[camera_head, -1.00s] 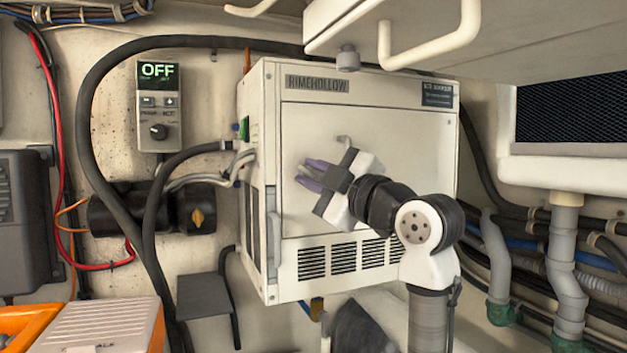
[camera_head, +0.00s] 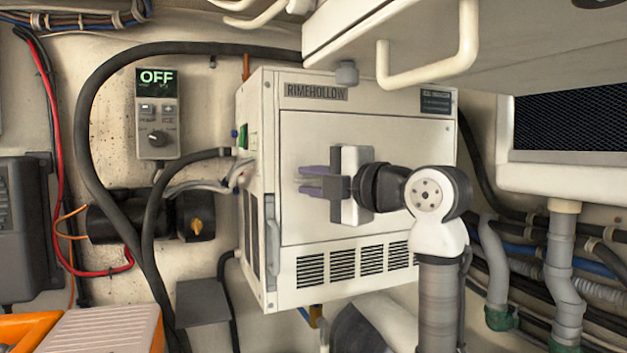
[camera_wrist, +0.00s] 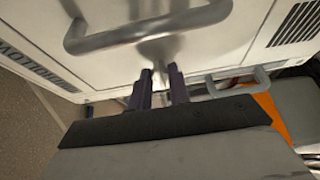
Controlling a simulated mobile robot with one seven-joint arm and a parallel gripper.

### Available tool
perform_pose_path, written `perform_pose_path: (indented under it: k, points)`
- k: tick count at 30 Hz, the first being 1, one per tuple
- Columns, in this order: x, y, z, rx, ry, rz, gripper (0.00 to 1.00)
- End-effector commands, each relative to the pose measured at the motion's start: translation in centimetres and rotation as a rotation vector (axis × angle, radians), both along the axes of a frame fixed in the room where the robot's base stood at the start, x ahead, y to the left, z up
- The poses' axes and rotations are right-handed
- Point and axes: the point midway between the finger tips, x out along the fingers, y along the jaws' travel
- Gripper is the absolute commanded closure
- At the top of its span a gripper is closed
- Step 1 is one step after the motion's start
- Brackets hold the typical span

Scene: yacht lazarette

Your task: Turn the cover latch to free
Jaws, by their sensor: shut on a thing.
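The cover latch (camera_wrist: 110,36) is a curved pale metal bar on the front panel of the white Rimehollow unit (camera_head: 420,130). It shows at the top of the wrist view, with a stem reaching down towards the fingers. My gripper (camera_head: 301,180) is in front of that panel, left of its middle, with its purple fingers pointing left and roughly level. In the wrist view the narrow fingers (camera_wrist: 161,72) are close together at the stem and shut on the latch. In the head view my gripper hides the latch.
A side handle (camera_head: 272,248) runs along the unit's left front edge. A display box (camera_head: 157,112) reading OFF is on the wall to the left. A thick black hose (camera_head: 92,130) loops beside the unit. A white overhead cabinet with a bar handle (camera_head: 440,68) hangs above right.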

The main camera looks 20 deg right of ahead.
Motion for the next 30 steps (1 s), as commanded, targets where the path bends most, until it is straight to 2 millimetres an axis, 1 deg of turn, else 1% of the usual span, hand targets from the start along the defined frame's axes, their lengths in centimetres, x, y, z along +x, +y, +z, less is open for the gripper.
perform_pose_path:
  k: [12,13,17,26,30]
  points:
    - [0.0,0.0,0.2,-0.005,-0.004,-0.003,1.0]
    - [0.0,0.0,0.2,-0.005,-0.004,-0.003,0.77]
    - [0.0,0.0,0.1,-0.005,-0.003,-0.002,0.6]
    - [-0.1,-0.1,0.0,-0.005,-0.002,-0.001,0.59]
    - [-1.1,-0.6,-0.2,-0.006,-0.002,-0.003,0.59]
